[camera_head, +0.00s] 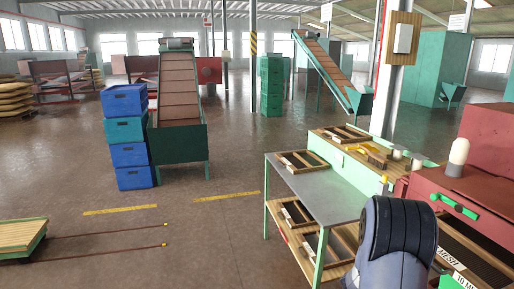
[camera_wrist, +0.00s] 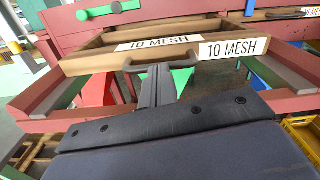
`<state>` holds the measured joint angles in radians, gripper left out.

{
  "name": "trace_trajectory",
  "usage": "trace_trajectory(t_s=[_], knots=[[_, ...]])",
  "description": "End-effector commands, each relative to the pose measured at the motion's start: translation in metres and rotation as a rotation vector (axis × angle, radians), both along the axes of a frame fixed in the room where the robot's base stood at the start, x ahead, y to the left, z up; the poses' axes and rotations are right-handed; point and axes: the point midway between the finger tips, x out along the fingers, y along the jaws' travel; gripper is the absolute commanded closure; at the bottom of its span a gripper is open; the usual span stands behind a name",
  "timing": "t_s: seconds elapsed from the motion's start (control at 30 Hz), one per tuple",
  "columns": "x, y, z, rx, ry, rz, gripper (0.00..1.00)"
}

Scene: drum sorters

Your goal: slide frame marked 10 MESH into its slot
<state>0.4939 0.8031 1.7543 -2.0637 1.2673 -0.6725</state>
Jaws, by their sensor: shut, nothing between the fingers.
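The wooden frame (camera_wrist: 90,63) marked 10 MESH spans the wrist view, with a white label and a dark handle (camera_wrist: 130,66) on its front bar. It lies between the red side rails (camera_wrist: 36,88) of the machine; how deep it sits cannot be told. A second 10 MESH label (camera_wrist: 235,48) shows at its right end; I cannot tell what that label is fixed to. My gripper (camera_wrist: 158,72) is shut and empty, its fingertips at the handle; contact is unclear.
A grey-topped bench (camera_head: 318,190) with several framed screens stands left of the red machine (camera_head: 470,218). A yellow crate (camera_wrist: 303,135) is low at the right in the wrist view. Stacked blue bins (camera_head: 130,155) stand farther off. The floor left of the bench is open.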

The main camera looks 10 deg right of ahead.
Motion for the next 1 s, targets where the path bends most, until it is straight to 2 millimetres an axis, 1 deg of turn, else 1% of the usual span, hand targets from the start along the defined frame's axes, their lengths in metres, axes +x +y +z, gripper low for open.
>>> trace_trajectory(t_s=[0.4,0.6,0.9,1.0], knots=[[0.002,-0.030,-0.001,0.000,0.000,-0.001,1.00],[0.002,-0.041,-0.001,0.001,-0.001,-0.001,1.00],[0.003,-0.043,0.001,-0.002,-0.002,-0.002,1.00],[0.003,-0.038,0.001,-0.003,-0.002,0.000,1.00]])
